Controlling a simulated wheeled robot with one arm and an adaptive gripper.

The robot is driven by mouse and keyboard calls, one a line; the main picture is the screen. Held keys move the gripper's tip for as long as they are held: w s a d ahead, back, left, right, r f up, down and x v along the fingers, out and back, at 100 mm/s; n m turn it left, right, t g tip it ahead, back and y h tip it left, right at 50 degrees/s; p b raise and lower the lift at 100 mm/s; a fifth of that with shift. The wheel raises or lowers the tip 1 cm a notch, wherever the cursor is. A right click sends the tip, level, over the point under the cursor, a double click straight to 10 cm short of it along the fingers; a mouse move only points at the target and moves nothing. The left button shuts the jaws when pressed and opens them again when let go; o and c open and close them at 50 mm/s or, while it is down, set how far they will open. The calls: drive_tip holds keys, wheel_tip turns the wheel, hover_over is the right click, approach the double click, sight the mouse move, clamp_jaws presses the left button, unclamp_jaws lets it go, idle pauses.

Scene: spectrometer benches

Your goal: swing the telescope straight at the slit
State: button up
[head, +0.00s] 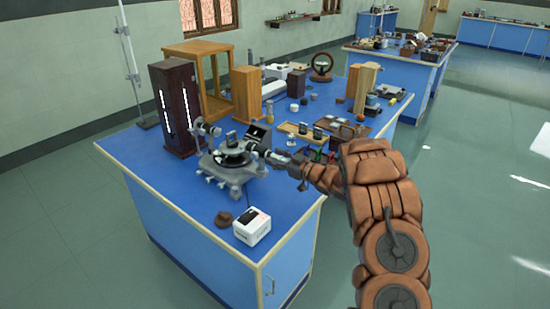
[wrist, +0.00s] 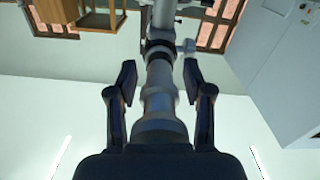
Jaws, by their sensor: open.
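The spectrometer (head: 232,166) stands on the near part of the blue bench, with a round table on a grey footed base. Its telescope (head: 274,157) points right, toward my arm. In the wrist view the telescope (wrist: 158,75) is a grey tube running up the middle of the picture. My gripper (wrist: 160,82) is open, with one finger on each side of the tube and gaps visible on both sides. In the head view my gripper (head: 287,162) is at the telescope's outer end. A dark lamp housing (head: 173,110) with bright slits stands behind the spectrometer's left arm (head: 205,130).
A white box (head: 252,227) and a brown lump (head: 223,219) lie in front of the spectrometer. A wooden frame (head: 200,75) and wooden blocks (head: 246,95) stand behind it. Trays and small items crowd the bench to the right. The bench's near left corner is clear.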

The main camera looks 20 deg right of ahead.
drive_tip(key=v, duration=1.2)
drive_tip(key=shift+w+a, duration=0.1)
drive_tip(key=w+d+r+m+g+h, duration=0.25)
drive_tip(key=d+r+h, duration=0.25)
drive_tip(key=h, duration=0.4)
drive_tip(key=s+a+r+m+g+h, duration=0.2)
drive_tip(key=s+r+m+g+h, duration=0.25)
drive_tip(key=s, duration=0.35)
drive_tip(key=s+a+f+g+y, duration=0.1)
drive_tip(key=s+a+g, duration=0.2)
drive_tip(key=s+a, duration=0.6)
drive_tip(key=s+a+f+g+y, duration=0.1)
drive_tip(key=s+a+g, duration=0.3)
drive_tip(key=s+a, duration=0.5)
drive_tip(key=s+a+f+g+y, duration=0.1)
drive_tip(key=s+a+g+y, duration=0.2)
drive_tip(key=s+a, duration=0.7)
drive_tip(key=s, duration=1.1)
drive_tip(key=shift+f+g, duration=0.4)
